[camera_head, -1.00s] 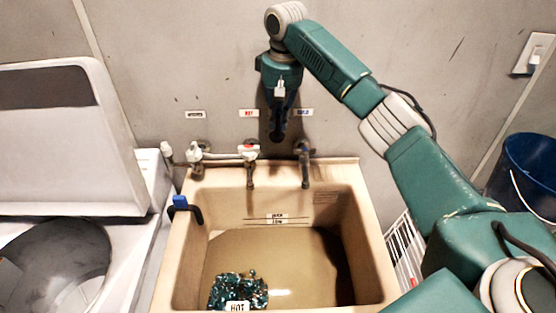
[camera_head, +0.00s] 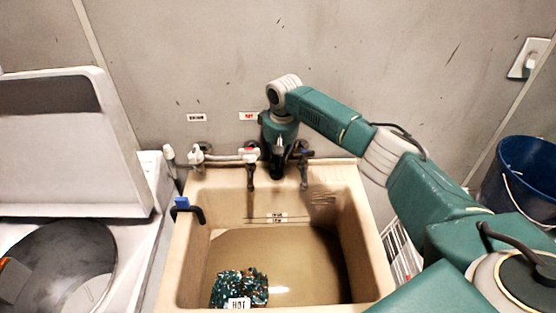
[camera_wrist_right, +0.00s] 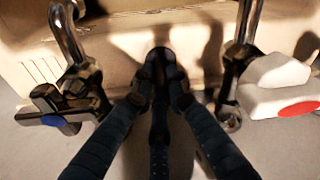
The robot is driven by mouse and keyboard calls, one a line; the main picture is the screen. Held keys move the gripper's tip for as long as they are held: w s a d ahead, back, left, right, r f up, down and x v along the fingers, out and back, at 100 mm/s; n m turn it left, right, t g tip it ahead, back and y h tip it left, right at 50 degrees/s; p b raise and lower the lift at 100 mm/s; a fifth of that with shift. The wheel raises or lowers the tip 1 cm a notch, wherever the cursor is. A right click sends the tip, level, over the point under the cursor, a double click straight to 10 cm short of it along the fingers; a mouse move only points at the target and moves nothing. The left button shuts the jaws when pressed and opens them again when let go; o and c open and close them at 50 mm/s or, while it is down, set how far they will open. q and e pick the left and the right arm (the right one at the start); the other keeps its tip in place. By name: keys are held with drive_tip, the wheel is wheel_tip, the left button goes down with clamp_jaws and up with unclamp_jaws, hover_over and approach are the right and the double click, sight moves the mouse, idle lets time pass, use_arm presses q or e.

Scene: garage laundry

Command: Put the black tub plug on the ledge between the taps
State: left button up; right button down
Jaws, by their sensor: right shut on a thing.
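The black tub plug (camera_wrist_right: 160,56) shows as a dark shape at the fingertips in the right wrist view, partly hidden by the fingers. My right gripper (camera_head: 277,172) is shut on it, pointing down at the sink's back ledge (camera_head: 225,176) between the taps. The red-marked tap (camera_head: 249,158) is just left of the gripper in the head view, and the blue-marked tap (camera_head: 304,160) is just right. In the right wrist view the blue-marked tap (camera_wrist_right: 75,108) is left and the red-marked tap (camera_wrist_right: 275,88) right. I cannot tell whether the plug touches the ledge. My left gripper is out of view.
The sink basin (camera_head: 360,225) holds murky water and a dark speckled bundle (camera_head: 238,286). A blue-handled clip (camera_head: 184,207) sits on its left rim. A washer with a raised lid (camera_head: 75,145) stands left. A blue bucket (camera_head: 525,180) is at right.

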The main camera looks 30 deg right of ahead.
sight(280, 175)
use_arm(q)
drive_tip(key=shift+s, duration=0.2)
use_arm(e)
drive_tip(key=shift+f, duration=0.1)
drive_tip(key=c, duration=2)
unclamp_jaws()
use_arm(q)
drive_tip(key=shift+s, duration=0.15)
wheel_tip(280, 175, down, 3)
drive_tip(key=b, duration=0.3)
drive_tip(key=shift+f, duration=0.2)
use_arm(e)
wheel_tip(280, 175, up, 12)
drive_tip(key=s, duration=0.1)
drive_tip(key=shift+s, duration=0.25)
